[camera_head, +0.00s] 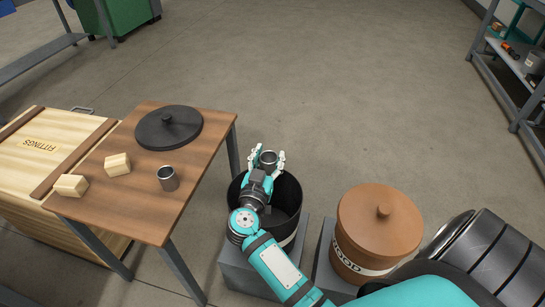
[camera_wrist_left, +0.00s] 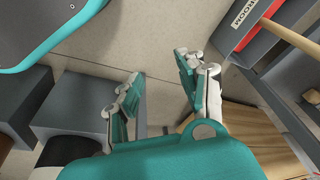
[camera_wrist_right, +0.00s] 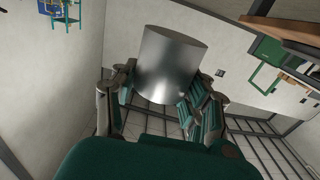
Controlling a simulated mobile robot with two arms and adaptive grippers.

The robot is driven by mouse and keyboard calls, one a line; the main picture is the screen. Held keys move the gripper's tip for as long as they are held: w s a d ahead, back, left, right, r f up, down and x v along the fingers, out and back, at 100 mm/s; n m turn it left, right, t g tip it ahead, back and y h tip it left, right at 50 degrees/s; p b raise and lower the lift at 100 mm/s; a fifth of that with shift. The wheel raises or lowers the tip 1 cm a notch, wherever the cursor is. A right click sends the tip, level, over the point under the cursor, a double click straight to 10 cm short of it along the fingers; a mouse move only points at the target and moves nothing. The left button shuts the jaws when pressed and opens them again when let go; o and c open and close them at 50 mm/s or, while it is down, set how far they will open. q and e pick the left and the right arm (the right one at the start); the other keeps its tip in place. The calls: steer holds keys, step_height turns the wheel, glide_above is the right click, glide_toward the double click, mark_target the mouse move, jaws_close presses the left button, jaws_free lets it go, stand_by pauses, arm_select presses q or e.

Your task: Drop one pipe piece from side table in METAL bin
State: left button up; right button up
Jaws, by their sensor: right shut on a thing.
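My right gripper (camera_head: 267,166) is shut on a grey metal pipe piece (camera_head: 268,157), over the far rim of an open black bin (camera_head: 291,207). The bin's label is mostly hidden, so I cannot read it. The held pipe piece (camera_wrist_right: 170,65) also fills the middle of the right wrist view, between the fingers. Another pipe piece (camera_head: 168,178) stands upright on the brown side table (camera_head: 140,205). My left gripper (camera_wrist_left: 160,75) shows only in its own wrist view, with its fingers apart and nothing between them.
A black round lid (camera_head: 169,128) and two wooden blocks (camera_head: 118,164) lie on the table. A wooden FITTINGS crate (camera_head: 45,145) stands left of it. A brown lidded bin (camera_head: 378,230) is right of the black bin. The floor beyond is clear.

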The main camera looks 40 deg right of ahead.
mark_target(269, 172)
arm_select(q)
steer(key=w+r+b+v, duration=0.1)
steer(key=w+b+v, duration=0.15)
steer(key=v, duration=0.65)
arm_select(e)
steer(key=shift+f, duration=0.9)
step_height(269, 172, down, 3)
steer(key=b, duration=0.4)
steer(key=shift+r, duration=0.15)
steer(key=shift+b, duration=0.55)
steer(key=shift+f+b, duration=0.5)
steer(key=shift+b, duration=0.1)
arm_select(q)
steer(key=w+d+r+t+h, duration=0.2)
steer(key=w+d+r+t, duration=0.3)
steer(key=w+r+t, duration=0.5)
steer(key=shift+w+m+t+h, duration=0.3)
steer(key=shift+w, duration=1.1)
arm_select(e)
steer(key=shift+f, duration=0.1)
arm_select(q)
steer(key=shift+d, duration=0.1)
arm_select(e)
steer(key=o, duration=1.3)
